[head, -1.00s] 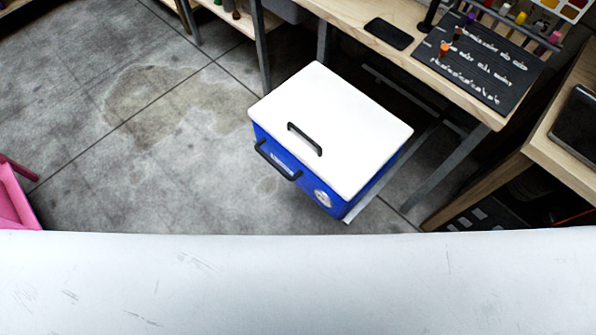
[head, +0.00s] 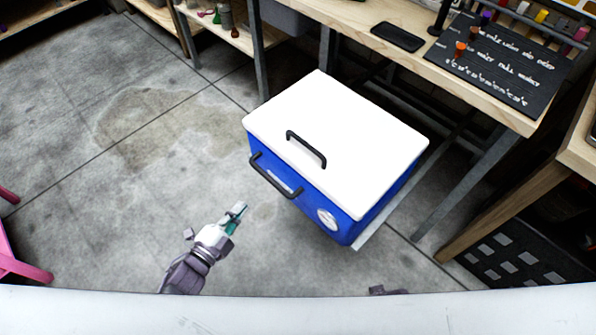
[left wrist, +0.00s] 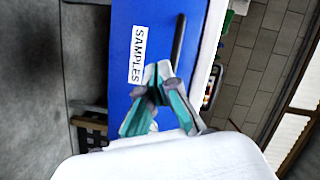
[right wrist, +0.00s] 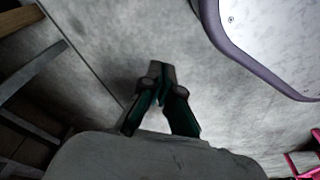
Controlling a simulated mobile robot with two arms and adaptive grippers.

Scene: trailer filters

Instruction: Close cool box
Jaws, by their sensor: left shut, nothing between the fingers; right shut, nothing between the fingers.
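The cool box has a blue body (head: 372,217) and a white lid (head: 365,145) with a black handle (head: 306,148). The lid lies flat over the body; I cannot tell whether it is fully seated. A second black handle (head: 275,178) is on the blue front. My left gripper (head: 238,210) is shut and empty, in front of the box and apart from it in the head view. In the left wrist view, my left gripper (left wrist: 158,82) points at the blue front with its SAMPLES label (left wrist: 138,55). My right gripper (right wrist: 158,82) is shut and empty above bare floor.
A wooden workbench (head: 440,75) with a black board (head: 497,62) stands behind the box, its metal legs close by. Another wooden table (head: 500,210) is at the right. A pink object (head: 20,262) is at the left edge. The concrete floor (head: 110,190) left of the box is clear.

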